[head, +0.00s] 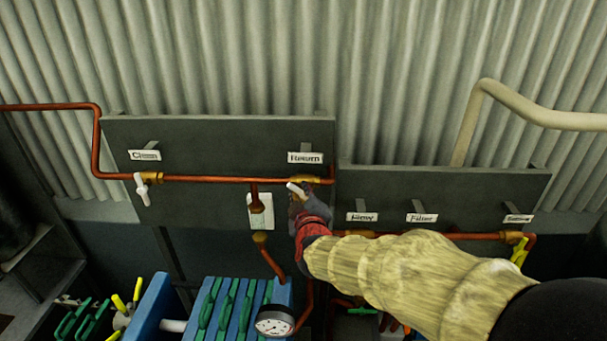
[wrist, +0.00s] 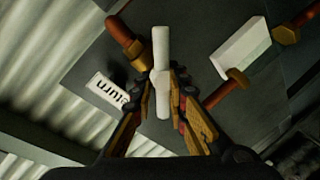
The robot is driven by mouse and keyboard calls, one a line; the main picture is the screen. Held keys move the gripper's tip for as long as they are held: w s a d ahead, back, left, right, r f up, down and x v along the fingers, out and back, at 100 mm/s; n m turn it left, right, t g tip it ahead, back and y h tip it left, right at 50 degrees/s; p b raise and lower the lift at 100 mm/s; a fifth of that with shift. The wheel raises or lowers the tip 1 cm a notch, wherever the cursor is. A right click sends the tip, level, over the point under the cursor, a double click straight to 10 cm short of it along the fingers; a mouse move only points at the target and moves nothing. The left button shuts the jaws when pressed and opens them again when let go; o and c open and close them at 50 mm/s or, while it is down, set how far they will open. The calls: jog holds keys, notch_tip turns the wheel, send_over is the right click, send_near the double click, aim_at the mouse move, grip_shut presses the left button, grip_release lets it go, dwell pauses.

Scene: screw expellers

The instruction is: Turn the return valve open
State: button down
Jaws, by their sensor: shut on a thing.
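The return valve's white handle (head: 296,190) is under the "Return" label (head: 305,158) on the copper pipe in the head view. Its brass body (head: 312,180) sits on the pipe. In the wrist view the white handle (wrist: 161,70) stands between the two fingers of my gripper (wrist: 163,98), its long axis nearly upright in the picture. My gripper also shows in the head view (head: 298,203), right at the handle. The fingers are closed in on the handle from both sides. In the head view the handle is tilted across the pipe, partly hidden by my gripper.
Another white-handled valve (head: 142,188) is at the left under its own label. A lower panel at right has several labels and a yellow handle (head: 519,252). Below are a blue filter press (head: 235,307) and a gauge (head: 275,321). A white plate (head: 260,211) is left of my gripper.

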jog(key=n+p, duration=0.1)
jog(key=p, duration=0.2)
jog(key=n+h+p, duration=0.1)
jog(key=n+p, duration=0.1)
jog(key=p, duration=0.1)
jog(key=f+n+h+p, duration=0.1)
jog(key=p, duration=0.2)
jog(key=shift+s+a+g+p, duration=0.2)
jog(key=shift+a+g+p, duration=0.05)
jog(key=shift+g+p, duration=0.15)
jog(key=shift+f+n+p, duration=0.15)
jog(key=shift+n+p, duration=0.65)
jog(key=shift+p, duration=0.3)
jog(key=shift+f+n+h+p, duration=0.2)
jog(key=shift+n+h+p, duration=0.1)
jog(key=shift+h+p, duration=0.1)
jog(key=shift+s+d+f, duration=0.1)
jog(key=shift+f, duration=0.05)
jog(key=c, duration=2.1)
grip_release()
jog(key=shift+o, duration=1.1)
jog(key=shift+r, duration=0.2)
jog(key=shift+w+r, duration=0.2)
jog(key=shift+r, duration=0.05)
